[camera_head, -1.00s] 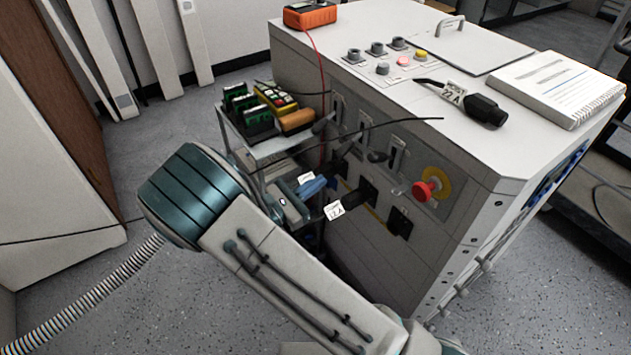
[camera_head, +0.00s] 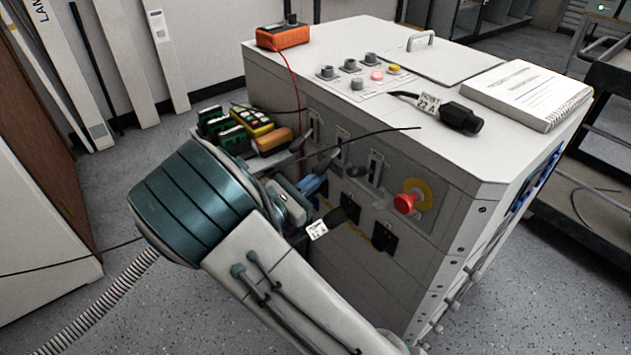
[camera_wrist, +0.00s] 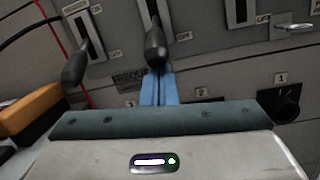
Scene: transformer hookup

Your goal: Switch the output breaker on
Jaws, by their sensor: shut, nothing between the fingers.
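The grey cabinet's front panel carries three breaker levers in slots with ON/OFF marks: left (camera_wrist: 75,68), middle (camera_wrist: 155,45) and right (camera_wrist: 241,12). The left and middle levers end in black knobs that hang low by the OFF marks. I cannot tell from the labels which is the output breaker. In the head view, the slots of the middle (camera_head: 343,143) and right (camera_head: 375,165) breakers show above my gripper. My gripper (camera_wrist: 160,85) has blue fingers shut and empty, with tips just below the middle knob. Whether they touch it is unclear. It also shows in the head view (camera_head: 312,186).
A red emergency stop (camera_head: 404,203) sticks out right of the breakers. A tagged black plug (camera_head: 345,212) juts out below them. A small shelf with a yellow meter (camera_head: 250,122) stands left. An orange meter (camera_head: 283,37) and notebook (camera_head: 528,92) lie on top.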

